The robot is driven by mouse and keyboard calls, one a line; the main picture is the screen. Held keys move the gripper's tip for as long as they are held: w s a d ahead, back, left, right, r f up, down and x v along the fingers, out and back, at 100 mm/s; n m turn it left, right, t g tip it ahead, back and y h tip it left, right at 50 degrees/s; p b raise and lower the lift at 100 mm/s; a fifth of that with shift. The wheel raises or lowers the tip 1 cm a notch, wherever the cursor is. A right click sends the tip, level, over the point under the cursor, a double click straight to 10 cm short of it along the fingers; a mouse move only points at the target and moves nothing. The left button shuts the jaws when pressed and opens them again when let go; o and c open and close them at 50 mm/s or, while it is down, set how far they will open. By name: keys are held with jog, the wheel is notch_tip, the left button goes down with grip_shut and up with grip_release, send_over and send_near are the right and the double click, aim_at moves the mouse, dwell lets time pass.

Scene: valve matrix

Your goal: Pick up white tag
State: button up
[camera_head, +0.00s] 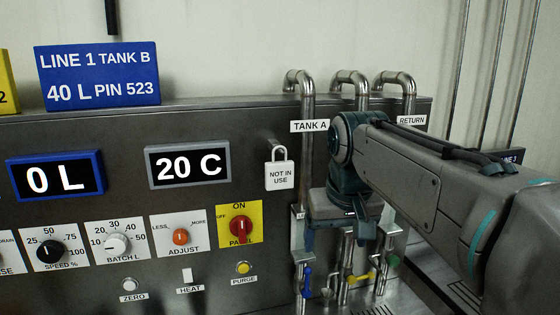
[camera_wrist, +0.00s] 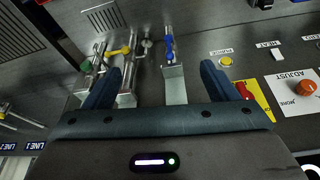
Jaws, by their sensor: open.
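A white padlock-shaped tag (camera_head: 280,175) reading NOT IN USE hangs by its shackle on the grey panel, left of the TANK A pipe and right of the 20 C display. It does not show in the wrist view. My gripper (camera_head: 346,226) is right of the tag and lower, in front of the pipes and apart from the tag. In the wrist view my gripper (camera_wrist: 160,82) is open, with nothing held between its two dark fingers. The head view shows its fingers poorly.
Pipes stand right of the tag, the nearest being the TANK A pipe (camera_head: 307,160). Below are a blue valve handle (camera_head: 306,282) and a yellow one (camera_head: 360,277). A red knob (camera_head: 240,227) on a yellow plate sits lower left of the tag.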

jog(key=n+p, duration=0.2)
jog(key=p, duration=0.4)
send_near(281, 152)
jog(key=shift+t+y, duration=0.3)
jog(key=shift+y, duration=0.1)
jog(key=shift+d+x, duration=0.2)
jog(key=shift+x, duration=3.15)
jog(key=shift+d+x, duration=0.2)
jog(key=shift+x, duration=3.1)
jog(key=c, duration=1.1)
